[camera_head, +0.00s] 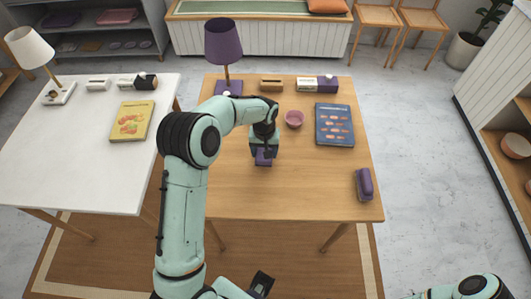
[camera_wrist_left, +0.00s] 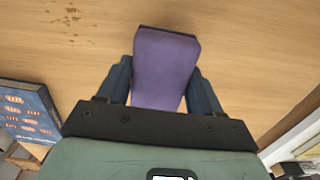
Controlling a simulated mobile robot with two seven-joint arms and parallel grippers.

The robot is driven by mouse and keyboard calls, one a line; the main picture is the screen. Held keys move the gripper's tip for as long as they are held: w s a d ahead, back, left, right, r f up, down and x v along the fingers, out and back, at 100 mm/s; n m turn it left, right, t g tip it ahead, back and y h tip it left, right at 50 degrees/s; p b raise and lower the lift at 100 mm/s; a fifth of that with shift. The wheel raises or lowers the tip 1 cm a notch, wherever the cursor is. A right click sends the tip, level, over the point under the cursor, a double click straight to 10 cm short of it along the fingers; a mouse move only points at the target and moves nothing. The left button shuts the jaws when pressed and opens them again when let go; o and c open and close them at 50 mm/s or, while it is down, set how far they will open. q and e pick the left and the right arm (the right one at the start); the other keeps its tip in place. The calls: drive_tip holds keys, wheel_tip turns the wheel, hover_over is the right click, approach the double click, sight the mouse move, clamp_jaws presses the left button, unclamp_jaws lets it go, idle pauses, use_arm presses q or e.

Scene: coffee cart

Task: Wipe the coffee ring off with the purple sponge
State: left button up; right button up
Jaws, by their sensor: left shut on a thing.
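My left gripper (camera_head: 264,153) is over the wooden table (camera_head: 310,190), shut on the purple sponge (camera_head: 263,161). In the left wrist view the sponge (camera_wrist_left: 165,65) sits between the two dark fingers of the left gripper (camera_wrist_left: 160,88). It is low over the wood; I cannot tell whether it touches. Brown specks, a broken coffee mark (camera_wrist_left: 70,18), lie on the wood at the upper left of the wrist view, apart from the sponge. I cannot make out the mark in the head view. My right gripper cannot be identified in these frames.
A pink bowl (camera_head: 294,119) and a blue book (camera_head: 334,125) stand beyond and right of the gripper. A purple object (camera_head: 364,184) lies near the right edge. A purple lamp (camera_head: 223,42) stands at the back. A white table (camera_head: 80,150) adjoins at left.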

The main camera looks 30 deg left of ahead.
use_arm(q)
drive_tip(key=shift+w+d+r+p, duration=0.1)
drive_tip(key=shift+r+p, duration=1.15)
drive_tip(key=shift+r, duration=1.15)
use_arm(e)
drive_tip(key=r, duration=0.1)
drive_tip(key=w+r, duration=0.1)
drive_tip(key=r, duration=0.1)
drive_tip(key=shift+w+d+r, duration=0.2)
drive_tip(key=shift+w+d, duration=0.05)
drive_tip(key=shift+d, duration=0.15)
